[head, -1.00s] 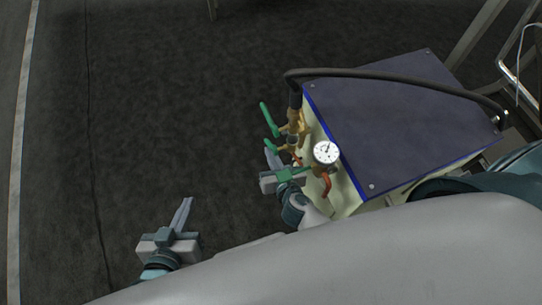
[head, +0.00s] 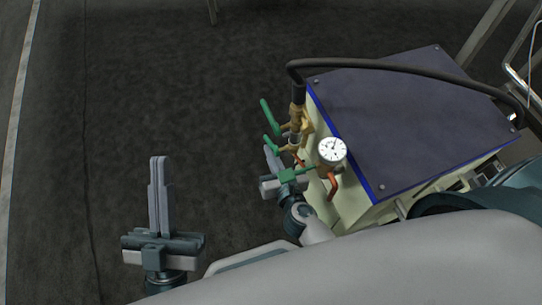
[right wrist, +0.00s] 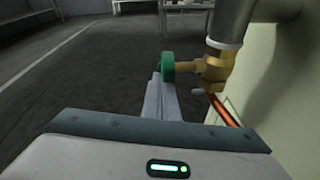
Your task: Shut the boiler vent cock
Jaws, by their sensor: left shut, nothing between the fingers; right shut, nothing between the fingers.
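The boiler is a cream box with a dark top (head: 400,115) and a blue edge, at the right of the head view. I cannot tell which is the vent cock. My right gripper (head: 269,150) is shut and empty beside the lower levers. In the right wrist view a green lever end (right wrist: 167,67) on a brass cock (right wrist: 207,70) stands just beyond the fingers. My left gripper (head: 160,160) is shut and empty, well left of the boiler.
A black hose (head: 400,70) arches over the boiler top. A red-orange pipe (head: 332,187) runs below the gauge. A metal frame stands at the upper right. The dark floor (head: 170,70) to the left is clear.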

